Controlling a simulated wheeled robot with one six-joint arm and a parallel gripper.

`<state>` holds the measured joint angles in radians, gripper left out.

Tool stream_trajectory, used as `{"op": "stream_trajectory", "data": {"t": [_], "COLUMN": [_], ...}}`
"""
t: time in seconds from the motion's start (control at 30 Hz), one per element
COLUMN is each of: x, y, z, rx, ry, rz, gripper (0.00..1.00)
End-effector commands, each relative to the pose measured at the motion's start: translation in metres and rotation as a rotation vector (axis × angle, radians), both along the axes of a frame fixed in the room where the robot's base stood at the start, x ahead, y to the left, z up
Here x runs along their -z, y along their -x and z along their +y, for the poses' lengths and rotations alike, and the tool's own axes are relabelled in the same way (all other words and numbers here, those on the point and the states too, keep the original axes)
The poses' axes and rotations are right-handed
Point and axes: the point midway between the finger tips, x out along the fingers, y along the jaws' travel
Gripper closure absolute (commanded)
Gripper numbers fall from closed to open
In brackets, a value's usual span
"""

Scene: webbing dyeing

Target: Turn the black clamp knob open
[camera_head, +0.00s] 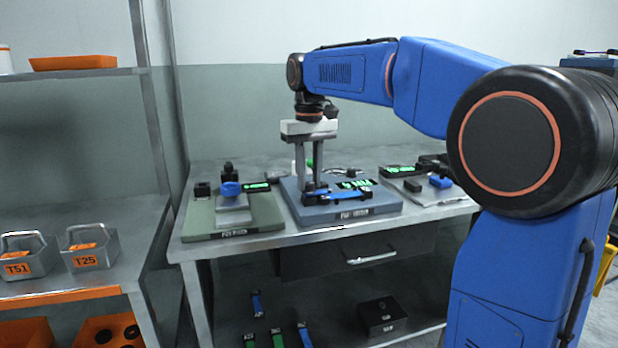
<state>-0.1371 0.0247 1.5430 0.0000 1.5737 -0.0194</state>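My gripper (310,184) points straight down over the blue-grey board (370,203) in the middle of the bench. Its two grey fingers show a narrow gap between them, and their tips are low among small dark parts on that board. A blue and black bar (340,195) lies just right of the tips. I cannot make out a black clamp knob at the fingertips, nor whether the fingers touch or grip anything. Black knob-like parts also show on the green board at left, one at its left side (202,190) and one at its back (228,171).
The green board (200,225) carries a blue knob (230,189) on a grey block. A third board (425,200) with a blue part stands at right. A metal shelf (75,75) with labelled bins is at left. The bench's front edge is clear.

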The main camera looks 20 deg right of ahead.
Motion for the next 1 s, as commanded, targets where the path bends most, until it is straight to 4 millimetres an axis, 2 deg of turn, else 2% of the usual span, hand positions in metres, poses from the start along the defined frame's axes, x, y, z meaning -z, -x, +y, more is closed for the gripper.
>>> {"op": "stream_trajectory", "data": {"t": [0.27, 0.47, 1.0], "x": [-0.0001, -0.0001, -0.0002], "y": [0.0, 0.0, -0.0003], "z": [-0.0001, -0.0002, -0.0006], "rx": [-0.035, -0.138, -0.631], "ry": [0.0, 0.0, 0.0], "rz": [0.0, 0.0, 0.0], "gripper": [0.98, 0.98, 0.98]}}
